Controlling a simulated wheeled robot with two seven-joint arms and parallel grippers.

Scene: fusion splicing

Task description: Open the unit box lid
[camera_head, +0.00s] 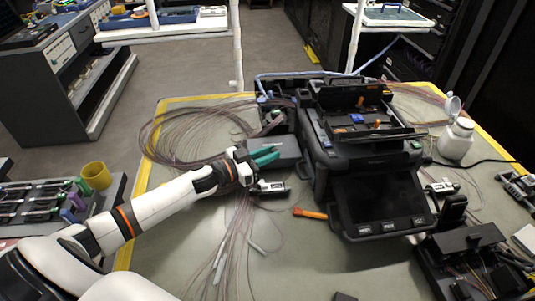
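My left gripper (268,154) has teal fingers and reaches in from the left. Its fingertips are apart, with no object seen between them. They are over or beside a flat dark grey box (287,150), left of the splicer. This is probably the unit box, and its top looks closed. The gripper covers part of the box's left side, so I cannot tell whether they touch. My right gripper is not in view.
The black fusion splicer (385,203) stands right of the grey box, with its screen facing me. An orange tool (310,213) and loose fibres lie in front. A white bottle (456,139) stands at right and a yellow cup (97,176) at left.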

